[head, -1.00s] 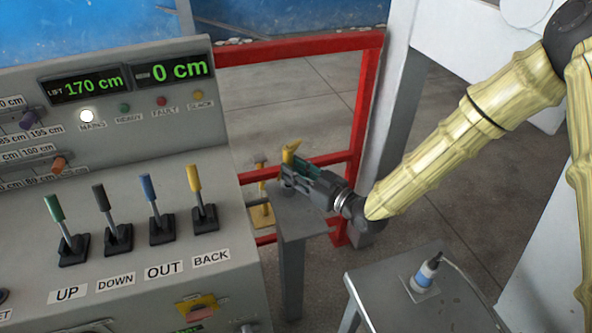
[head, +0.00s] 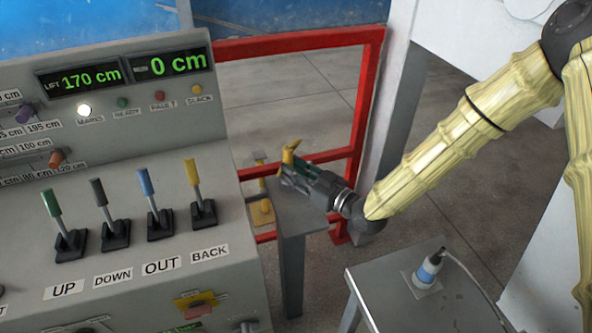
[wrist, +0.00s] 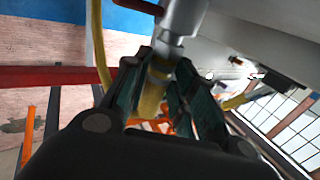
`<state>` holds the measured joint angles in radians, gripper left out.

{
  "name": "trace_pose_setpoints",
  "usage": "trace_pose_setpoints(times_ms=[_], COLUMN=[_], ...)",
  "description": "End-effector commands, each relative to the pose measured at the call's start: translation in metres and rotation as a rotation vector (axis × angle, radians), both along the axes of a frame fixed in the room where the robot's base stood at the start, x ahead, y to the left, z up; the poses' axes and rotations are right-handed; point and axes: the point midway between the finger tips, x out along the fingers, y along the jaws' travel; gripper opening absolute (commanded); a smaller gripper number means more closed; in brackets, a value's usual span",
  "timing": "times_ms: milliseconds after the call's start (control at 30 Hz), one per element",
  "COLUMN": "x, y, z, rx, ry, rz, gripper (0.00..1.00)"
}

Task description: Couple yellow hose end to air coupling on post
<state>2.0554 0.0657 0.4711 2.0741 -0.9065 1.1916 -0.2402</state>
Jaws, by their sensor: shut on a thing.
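My gripper (head: 290,172) is shut on the yellow hose end (head: 289,152), over the top of the grey post (head: 292,222) beside the console. In the wrist view my dark green fingers (wrist: 160,92) close around the yellow hose end (wrist: 152,92). A silver cylindrical fitting (wrist: 184,18), which looks like the air coupling, is right above the hose end, roughly in line with it. I cannot tell whether the two are joined. In the head view my gripper hides the coupling.
The grey console (head: 130,265) with several levers stands left of the post. A red rail frame (head: 372,90) is behind. A grey stool (head: 450,310) at front right carries a white and blue cylinder (head: 428,269) with a cable.

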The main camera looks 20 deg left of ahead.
Motion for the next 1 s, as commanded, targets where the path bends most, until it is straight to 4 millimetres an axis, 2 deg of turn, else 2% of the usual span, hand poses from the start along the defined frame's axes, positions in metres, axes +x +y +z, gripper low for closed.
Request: trace_pose_setpoints(times_ms=[600, 633, 733, 1000], x=[0.000, 0.000, 0.000, 0.000], y=[0.000, 0.000, 0.000, 0.000], z=[-0.012, -0.011, -0.011, -0.012], rx=[0.001, 0.001, 0.000, -0.001], ry=[0.000, 0.000, 0.000, 0.000], rz=[0.000, 0.000, 0.000, 0.000], gripper=[0.00, 0.32, 0.50, 0.52])
